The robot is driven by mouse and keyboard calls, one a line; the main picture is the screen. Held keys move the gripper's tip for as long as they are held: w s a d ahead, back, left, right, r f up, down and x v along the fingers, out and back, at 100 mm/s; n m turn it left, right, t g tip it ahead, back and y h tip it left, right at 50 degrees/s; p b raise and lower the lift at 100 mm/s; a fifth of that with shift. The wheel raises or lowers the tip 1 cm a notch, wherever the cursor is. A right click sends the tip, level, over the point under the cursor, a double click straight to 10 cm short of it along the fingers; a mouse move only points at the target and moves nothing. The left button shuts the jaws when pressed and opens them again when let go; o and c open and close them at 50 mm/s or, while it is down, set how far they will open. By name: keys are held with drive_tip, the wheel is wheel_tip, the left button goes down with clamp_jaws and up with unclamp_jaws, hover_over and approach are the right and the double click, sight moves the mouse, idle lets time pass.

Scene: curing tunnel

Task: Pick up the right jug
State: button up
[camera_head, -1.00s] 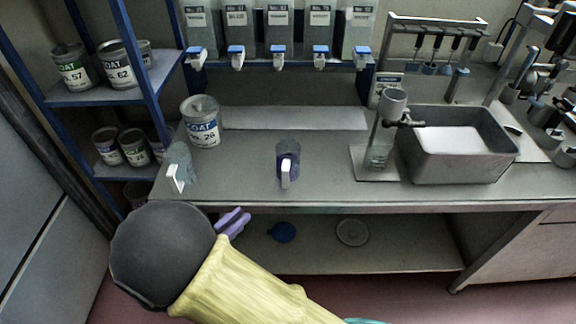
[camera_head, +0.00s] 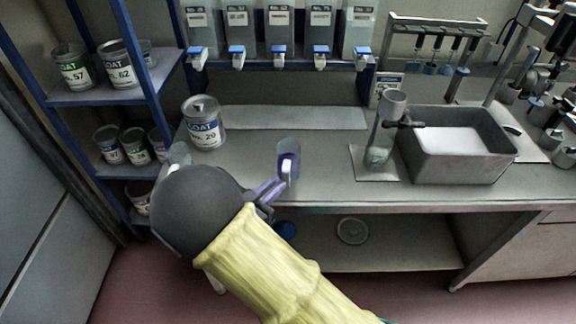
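The right jug (camera_head: 289,148) is a small grey see-through jug with a pale handle facing me. It stands upright on the grey bench, near its front edge. My gripper (camera_head: 281,184) has purple fingers and is at the front left of this jug, at its handle. The fingers look parted, with a gap between them. I cannot tell whether they touch the handle or lie around it. The left jug (camera_head: 179,152) stands at the bench's left end, mostly hidden behind my dark wrist.
A COAT can (camera_head: 204,130) stands behind and between the jugs. A clear cylinder (camera_head: 380,145) on a stand and a grey tub (camera_head: 455,163) are to the right. Dispensers (camera_head: 281,30) hang above the back. The bench (camera_head: 325,180) is clear right of the right jug.

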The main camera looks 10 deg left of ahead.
sight(286, 174)
drive_tip(key=shift+w, duration=0.1)
drive_tip(key=x, duration=0.5)
drive_tip(key=shift+f+p, duration=0.25)
drive_tip(key=shift+p, duration=0.1)
clamp_jaws()
drive_tip(key=shift+r, duration=0.1)
drive_tip(key=shift+r, duration=4.9)
